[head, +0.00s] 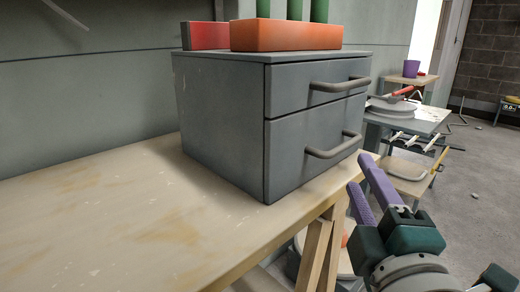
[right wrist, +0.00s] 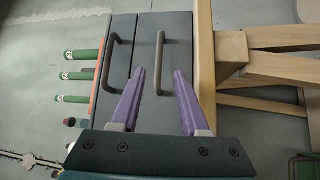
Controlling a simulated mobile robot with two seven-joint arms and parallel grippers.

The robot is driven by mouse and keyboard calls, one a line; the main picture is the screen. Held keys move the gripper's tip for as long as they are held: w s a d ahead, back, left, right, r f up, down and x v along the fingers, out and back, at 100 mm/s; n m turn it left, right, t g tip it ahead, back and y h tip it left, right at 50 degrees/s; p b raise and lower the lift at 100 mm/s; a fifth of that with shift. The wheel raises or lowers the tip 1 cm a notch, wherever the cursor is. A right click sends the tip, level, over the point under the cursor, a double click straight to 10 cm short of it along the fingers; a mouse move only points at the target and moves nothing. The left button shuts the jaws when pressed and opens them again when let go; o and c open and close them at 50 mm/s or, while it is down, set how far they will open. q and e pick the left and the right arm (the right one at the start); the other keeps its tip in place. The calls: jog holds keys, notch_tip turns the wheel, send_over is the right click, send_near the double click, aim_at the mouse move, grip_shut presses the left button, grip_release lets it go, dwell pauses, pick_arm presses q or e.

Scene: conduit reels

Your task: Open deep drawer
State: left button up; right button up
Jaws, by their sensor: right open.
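A grey two-drawer cabinet (head: 220,128) stands on the wooden bench. Its deeper lower drawer (head: 290,150) and shallower upper drawer (head: 290,88) both look shut. The lower drawer has a grey bar handle (head: 335,149), which also shows in the right wrist view (right wrist: 160,50). The upper drawer has a similar handle (head: 340,85). My right gripper (head: 361,172) is open and empty, in front of the cabinet near the lower handle. In the right wrist view its purple fingertips (right wrist: 158,71) lie either side of that handle in the picture; the depth gap is unclear. My left gripper is out of view.
The bench top (head: 110,205) is clear left of the cabinet. An orange box (head: 285,36) with green cylinders and a red item (head: 205,36) sit on the cabinet. Wooden trestle legs (head: 318,245) stand below the bench. Other cluttered tables lie behind, right.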

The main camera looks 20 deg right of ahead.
aim_at(347, 148)
jog(key=x, duration=0.7)
jog(key=shift+w+d+r, duration=0.15)
jog(key=shift+w+d, duration=0.05)
jog(key=shift+w, duration=0.15)
grip_shut()
dwell(1.0)
